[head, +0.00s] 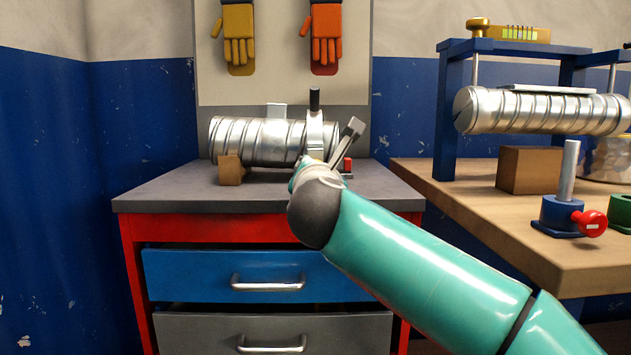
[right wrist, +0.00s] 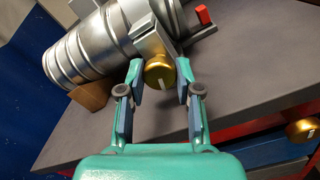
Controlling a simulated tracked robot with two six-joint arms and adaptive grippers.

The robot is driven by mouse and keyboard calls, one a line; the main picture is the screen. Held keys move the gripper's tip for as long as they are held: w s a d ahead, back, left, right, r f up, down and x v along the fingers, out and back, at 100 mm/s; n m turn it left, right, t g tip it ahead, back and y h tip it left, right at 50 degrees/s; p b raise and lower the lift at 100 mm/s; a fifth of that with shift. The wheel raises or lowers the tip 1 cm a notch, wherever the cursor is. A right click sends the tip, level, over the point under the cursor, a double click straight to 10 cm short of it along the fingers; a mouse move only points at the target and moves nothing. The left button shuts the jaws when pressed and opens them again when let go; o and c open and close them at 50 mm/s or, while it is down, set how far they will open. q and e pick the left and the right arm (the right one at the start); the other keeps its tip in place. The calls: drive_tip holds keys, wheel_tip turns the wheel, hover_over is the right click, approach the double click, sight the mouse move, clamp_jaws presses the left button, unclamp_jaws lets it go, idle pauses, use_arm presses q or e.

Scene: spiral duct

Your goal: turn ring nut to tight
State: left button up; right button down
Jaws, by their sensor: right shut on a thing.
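A ribbed metal duct (head: 250,140) lies on the grey cabinet top, with a metal clamp ring (head: 315,135) around its right end. The ring nut (right wrist: 157,76) is a round brass-coloured knob with a white line on its face, below the clamp in the right wrist view. My right gripper (right wrist: 160,70) is shut on the ring nut, one finger on each side. In the head view my right wrist hides the nut and most of the gripper. My left gripper is in neither view.
A wooden block (head: 231,170) props the duct. A red block (right wrist: 203,14) sits beyond the clamp. The grey cabinet top (head: 165,193) is clear at its left. At the right a wooden bench (head: 480,215) carries another duct (head: 535,110) and a blue stand with a red knob (head: 588,222).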

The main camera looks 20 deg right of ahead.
drive_tip(key=shift+w+f+m+b, duration=0.1)
drive_tip(key=shift+f+m+b, duration=0.25)
drive_tip(key=shift+m, duration=0.65)
drive_tip(key=m, duration=0.2)
drive_tip(key=shift+a+m, duration=0.1)
drive_tip(key=shift+m, duration=0.2)
drive_tip(key=m, duration=0.4)
drive_tip(key=shift+m, duration=2.2)
drive_tip(key=c, duration=0.8)
unclamp_jaws()
drive_tip(key=shift+r, duration=0.1)
